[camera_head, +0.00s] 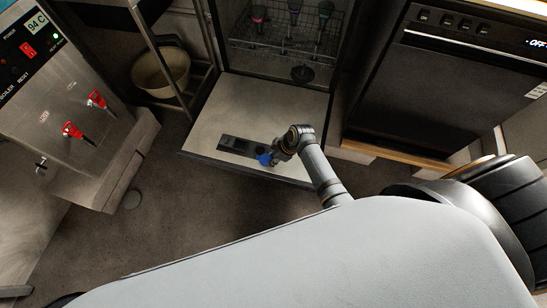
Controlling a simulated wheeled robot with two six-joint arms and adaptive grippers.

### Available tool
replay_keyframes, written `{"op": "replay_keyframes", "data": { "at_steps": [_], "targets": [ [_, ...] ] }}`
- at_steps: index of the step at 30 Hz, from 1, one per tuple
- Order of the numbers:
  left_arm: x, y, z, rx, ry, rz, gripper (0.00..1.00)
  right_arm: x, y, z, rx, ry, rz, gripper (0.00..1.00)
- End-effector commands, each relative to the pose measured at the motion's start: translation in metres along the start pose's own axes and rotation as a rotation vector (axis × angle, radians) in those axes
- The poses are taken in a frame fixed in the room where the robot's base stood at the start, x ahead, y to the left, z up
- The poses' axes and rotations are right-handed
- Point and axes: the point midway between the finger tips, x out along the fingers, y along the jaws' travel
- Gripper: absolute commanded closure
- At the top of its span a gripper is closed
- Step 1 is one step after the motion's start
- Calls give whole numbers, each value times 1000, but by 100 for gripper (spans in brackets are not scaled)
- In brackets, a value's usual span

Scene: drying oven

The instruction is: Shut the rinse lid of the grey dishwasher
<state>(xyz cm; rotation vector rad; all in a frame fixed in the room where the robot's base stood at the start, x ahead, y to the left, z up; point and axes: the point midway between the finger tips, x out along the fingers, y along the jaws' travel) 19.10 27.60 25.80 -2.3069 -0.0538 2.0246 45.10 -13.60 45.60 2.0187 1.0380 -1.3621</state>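The grey dishwasher's door (205,135) lies folded down, with its inner face up. A dark dispenser strip (238,146) is set in that face near its front edge. A small blue part (264,159) shows at the strip's right end; it looks like the rinse lid, and I cannot tell how far open it stands. My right gripper (274,154) is right at the blue part, seemingly touching it. My wrist hides some of the gripper, and its fingers are too small to read. My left gripper is not in view.
The dishwasher's rack (285,30) holds several utensils inside the tub. A black round part (302,73) sits at the tub's front. A black oven (440,85) stands to the right, a steel boiler with red taps (70,100) to the left. A beige bowl (160,72) sits on a shelf.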

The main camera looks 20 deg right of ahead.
Motion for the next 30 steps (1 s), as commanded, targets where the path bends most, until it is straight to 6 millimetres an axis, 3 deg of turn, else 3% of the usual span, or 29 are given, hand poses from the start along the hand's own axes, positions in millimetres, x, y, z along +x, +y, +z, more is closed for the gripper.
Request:
{"op": "replay_keyframes", "data": {
  "at_steps": [1,6,19,30],
  "targets": [
    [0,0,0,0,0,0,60,0,0,0,0,0,0,81],
    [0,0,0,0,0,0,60,0,0,0,0,0,0,100],
    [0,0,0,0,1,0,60,0,3,0,-38,0,-17,100],
    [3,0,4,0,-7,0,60,2,21,-3,-284,0,-118,100]
  ]
}}
